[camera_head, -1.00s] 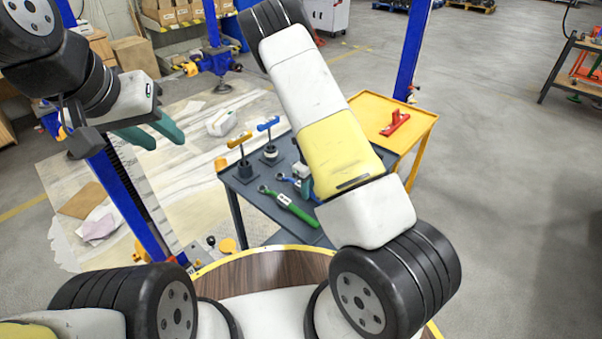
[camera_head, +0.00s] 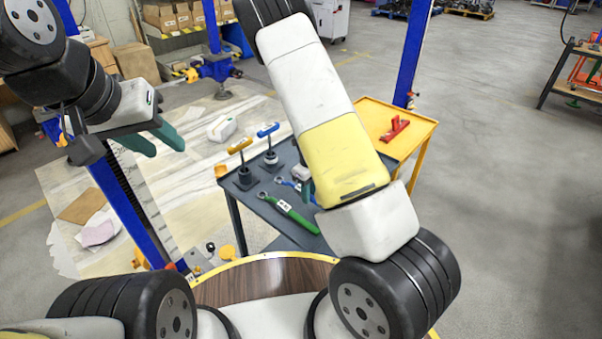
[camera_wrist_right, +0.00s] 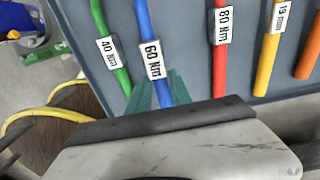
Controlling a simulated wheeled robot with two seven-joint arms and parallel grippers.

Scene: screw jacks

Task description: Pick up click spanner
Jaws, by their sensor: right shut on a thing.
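The blue click spanner (camera_wrist_right: 155,60), with a label that looks like 60 Nm, lies on the grey table top between a green spanner (camera_wrist_right: 110,50) labelled 40 Nm and a red one (camera_wrist_right: 221,45). My right gripper (camera_wrist_right: 165,88) is shut on the blue handle below its label. In the head view, my right arm hides most of this gripper and the handle; the blue spanner's head end (camera_head: 283,181) shows, with the green spanner beside it. My left gripper (camera_head: 165,140) is open and empty, well left of the table.
Two jacks, one yellow-handled (camera_head: 243,165) and one blue-handled (camera_head: 270,150), stand on the grey table (camera_head: 258,215). A yellow table (camera_head: 420,125) holds a red tool (camera_head: 395,128). Yellow (camera_wrist_right: 268,55) and orange (camera_wrist_right: 310,50) handles lie right of the red spanner.

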